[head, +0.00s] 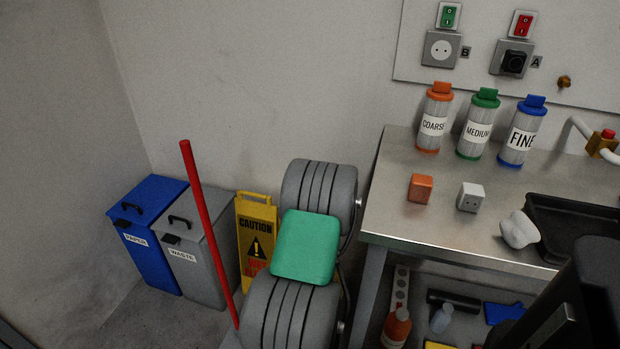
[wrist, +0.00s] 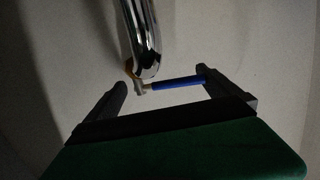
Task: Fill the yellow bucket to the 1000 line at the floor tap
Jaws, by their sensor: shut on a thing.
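In the wrist view a curved chrome tap pipe (wrist: 140,35) comes down from the top, with a blue lever (wrist: 178,83) pointing right from a small brass fitting. My gripper (wrist: 164,84) has its two dark fingers on either side of this part. The right fingertip meets the free end of the blue lever; the left finger is close to the fitting, and the exact contact there is too dark to tell. My gripper's fingers do not show in the head view. I see no yellow bucket and no 1000 line in either view.
At right, a steel bench (head: 400,190) holds three labelled canisters, small blocks and a black tray (head: 575,215). Bottles stand under it.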

